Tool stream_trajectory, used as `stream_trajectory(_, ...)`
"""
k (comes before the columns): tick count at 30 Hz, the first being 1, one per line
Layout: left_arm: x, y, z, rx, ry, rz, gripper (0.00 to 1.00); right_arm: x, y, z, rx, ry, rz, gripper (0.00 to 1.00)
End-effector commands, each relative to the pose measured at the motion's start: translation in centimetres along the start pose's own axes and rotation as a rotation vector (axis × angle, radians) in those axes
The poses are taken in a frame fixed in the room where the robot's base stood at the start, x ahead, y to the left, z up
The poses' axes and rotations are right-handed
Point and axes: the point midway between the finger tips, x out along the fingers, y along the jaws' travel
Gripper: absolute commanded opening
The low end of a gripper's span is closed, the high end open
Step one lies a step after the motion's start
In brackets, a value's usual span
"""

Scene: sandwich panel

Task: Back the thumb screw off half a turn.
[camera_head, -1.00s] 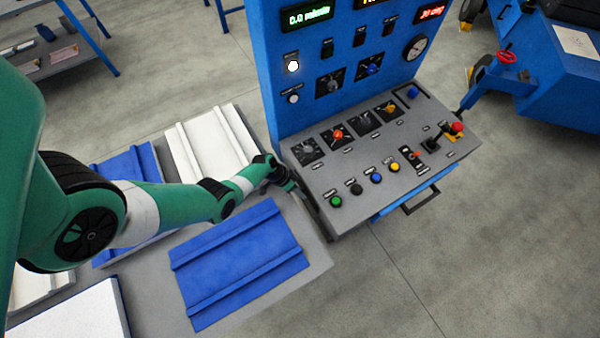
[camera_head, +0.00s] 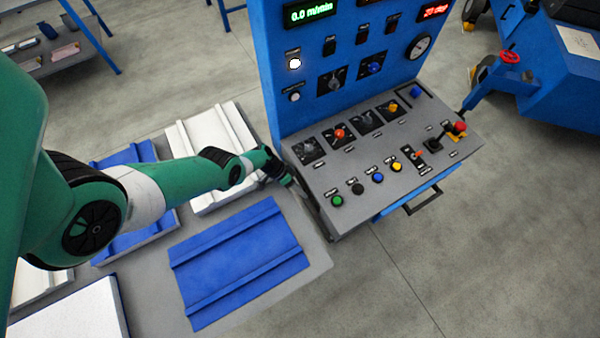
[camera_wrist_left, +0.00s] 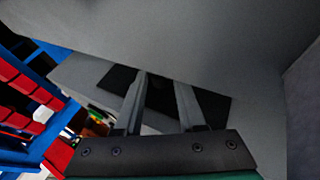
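My left gripper (camera_head: 292,184) is at the left side of the blue and grey control console (camera_head: 390,150), low beside its sloping panel; its fingertips are hard to make out there. In the left wrist view its two fingers (camera_wrist_left: 162,82) stand apart, pointing at a dark rectangular patch (camera_wrist_left: 215,103) on a grey surface. A darker shape lies between the fingers, too dim to identify. I cannot make out the thumb screw in either view. My right gripper is not in view.
The console panel carries several knobs, coloured buttons and a red-topped lever (camera_head: 459,127). A grey table (camera_head: 312,262) holds blue panels (camera_head: 240,262) and white panels (camera_head: 212,150) below my left arm. Open floor lies at the front right.

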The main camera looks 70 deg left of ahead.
Motion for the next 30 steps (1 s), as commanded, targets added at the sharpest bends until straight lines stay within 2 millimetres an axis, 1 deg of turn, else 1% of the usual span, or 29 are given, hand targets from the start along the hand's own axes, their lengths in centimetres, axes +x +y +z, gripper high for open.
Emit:
stream_trajectory(1, -0.1, 0.0, 0.0, 0.000, 0.000, -0.001, 0.50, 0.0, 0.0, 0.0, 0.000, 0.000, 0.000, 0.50)
stream_trajectory(3, 0.0, 0.0, 0.0, 0.000, 0.000, -0.001, 0.62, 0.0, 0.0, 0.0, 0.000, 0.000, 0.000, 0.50)
stream_trajectory(11, 0.0, 0.0, 0.0, 0.000, 0.000, -0.002, 0.62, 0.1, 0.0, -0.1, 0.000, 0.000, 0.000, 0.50)
stream_trajectory(14, -0.7, 0.1, -0.1, -0.001, 0.001, -0.003, 0.62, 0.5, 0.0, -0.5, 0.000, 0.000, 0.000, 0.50)
stream_trajectory(17, -2.4, 0.3, -0.3, -0.003, 0.000, -0.003, 0.62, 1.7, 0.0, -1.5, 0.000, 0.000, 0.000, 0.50)
stream_trajectory(21, -6.0, 0.5, -0.5, -0.005, 0.002, -0.003, 0.62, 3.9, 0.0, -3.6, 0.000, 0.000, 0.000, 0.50)
stream_trajectory(24, -8.4, 0.4, -0.4, -0.005, 0.001, -0.003, 0.62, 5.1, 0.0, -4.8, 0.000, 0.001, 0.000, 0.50)
stream_trajectory(27, -10.2, 0.3, -0.3, -0.003, 0.002, -0.004, 0.62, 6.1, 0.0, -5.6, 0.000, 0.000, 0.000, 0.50)
stream_trajectory(30, -11.3, 0.3, -0.2, -0.002, 0.002, -0.005, 0.62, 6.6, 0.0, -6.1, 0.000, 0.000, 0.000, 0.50)
